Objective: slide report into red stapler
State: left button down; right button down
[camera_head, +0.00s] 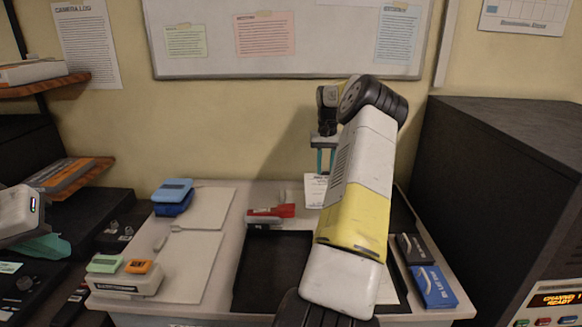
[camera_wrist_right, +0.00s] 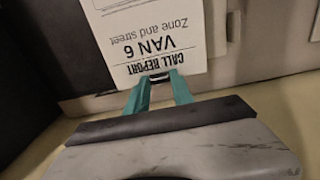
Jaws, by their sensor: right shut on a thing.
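The report (camera_head: 315,192) is a white sheet that hangs from my right gripper (camera_head: 326,172), above the back of the table and to the right of the stapler. In the right wrist view the report (camera_wrist_right: 145,35) reads "CALL REPORT VAN 6", and the teal fingers of my right gripper (camera_wrist_right: 160,82) are shut on its edge. The red stapler (camera_head: 270,213) lies on the table behind the black tray, its red end toward the report, with a gap between them. My left gripper (camera_head: 40,246) is at the far left, away from both; its finger gap is not clear.
A black tray (camera_head: 268,270) lies mid-table. A blue stapler (camera_head: 173,196) and a box with green and orange buttons (camera_head: 125,278) stand on the left. A blue box (camera_head: 433,287) lies on the right, beside a tall dark cabinet (camera_head: 510,170). My right arm hides part of the table.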

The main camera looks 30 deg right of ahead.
jog(key=shift+w+a+f, duration=0.1)
jog(key=shift+a+f, duration=0.05)
jog(key=shift+f, duration=0.95)
jog(key=shift+w+a+f, duration=0.1)
jog(key=shift+f, duration=0.95)
jog(key=shift+w+a+f, duration=0.1)
jog(key=shift+a+f, duration=0.05)
jog(key=shift+f, duration=0.95)
jog(key=shift+a+f, duration=0.15)
jog(key=shift+a, duration=0.05)
jog(key=shift+w+a, duration=0.15)
jog(key=shift+a, duration=0.1)
jog(key=shift+w+a, duration=0.35)
jog(key=shift+a, duration=0.3)
jog(key=shift+w+a, duration=0.1)
jog(key=shift+w+a, duration=0.25)
jog(key=shift+a, duration=0.2)
jog(key=shift+a, duration=0.2)
jog(key=shift+w+a, duration=0.3)
jog(key=shift+a, duration=0.15)
